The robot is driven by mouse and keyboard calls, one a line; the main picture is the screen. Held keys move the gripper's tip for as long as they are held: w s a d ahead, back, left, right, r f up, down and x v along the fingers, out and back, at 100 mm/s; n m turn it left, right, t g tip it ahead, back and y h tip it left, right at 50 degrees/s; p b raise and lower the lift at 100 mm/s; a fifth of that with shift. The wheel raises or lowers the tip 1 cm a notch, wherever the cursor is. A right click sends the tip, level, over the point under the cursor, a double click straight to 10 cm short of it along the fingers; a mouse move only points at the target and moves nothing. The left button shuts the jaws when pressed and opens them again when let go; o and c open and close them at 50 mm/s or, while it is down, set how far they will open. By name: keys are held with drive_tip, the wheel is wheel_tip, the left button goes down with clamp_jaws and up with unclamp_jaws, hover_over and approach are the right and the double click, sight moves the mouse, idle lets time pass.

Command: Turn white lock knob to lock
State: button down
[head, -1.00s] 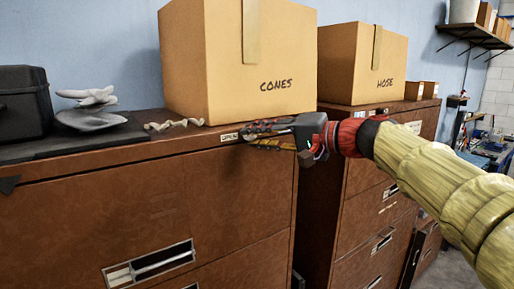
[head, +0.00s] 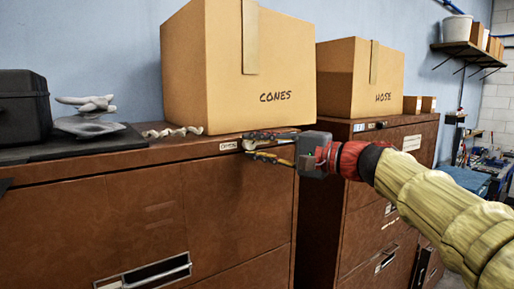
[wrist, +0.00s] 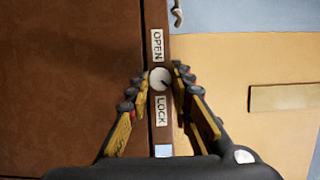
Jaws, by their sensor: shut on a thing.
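The white lock knob (wrist: 159,78) is a small round knob with a dark mark, on the brown cabinet's front top strip. In the wrist view it sits between the OPEN label (wrist: 157,45) and the LOCK label (wrist: 161,110). My gripper (wrist: 159,80) is shut on the knob, one fingertip on each side. In the head view my gripper (head: 245,141) reaches in from the right at the cabinet's upper edge, and its fingers hide the knob. The OPEN label (head: 229,146) shows just left of the fingertips there.
A CONES box (head: 240,75) stands on the cabinet (head: 90,220), just above my gripper. A HOSE box (head: 360,80) stands on a second cabinet to the right. A black case (head: 22,105) and grey pieces lie at the left of the top. The cabinet front is clear.

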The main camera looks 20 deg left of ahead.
drive_tip(key=shift+f, duration=0.1)
drive_tip(key=c, duration=1.6)
unclamp_jaws()
drive_tip(key=shift+d, duration=0.15)
drive_tip(key=v, duration=1.1)
drive_tip(key=shift+s+d, duration=0.1)
drive_tip(key=shift+d, duration=0.25)
